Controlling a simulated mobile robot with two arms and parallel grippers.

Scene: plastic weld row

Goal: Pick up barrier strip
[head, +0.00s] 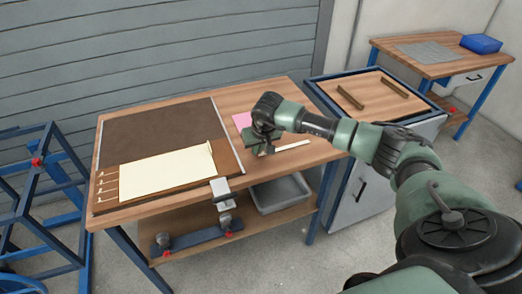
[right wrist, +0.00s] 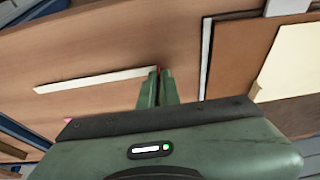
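A narrow cream-white strip, which I take for the barrier strip (head: 292,146), lies on the wooden bench top (head: 265,93) near its right front side. In the right wrist view the strip (right wrist: 95,80) runs from the left to the fingertips, and its near end is at the left finger. My right gripper (head: 262,150) is low over the bench, just left of the strip. Its two fingers (right wrist: 160,75) are close together with only a thin gap, and I see nothing held between them. My left gripper is not in view.
A dark brown board (head: 155,135) with a cream sheet (head: 165,170) lies left of the gripper. A pink sheet (head: 242,120) lies behind it. A grey bin (head: 280,195) is on the shelf below. A framed tray table (head: 325,98) with two brown bars stands to the right.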

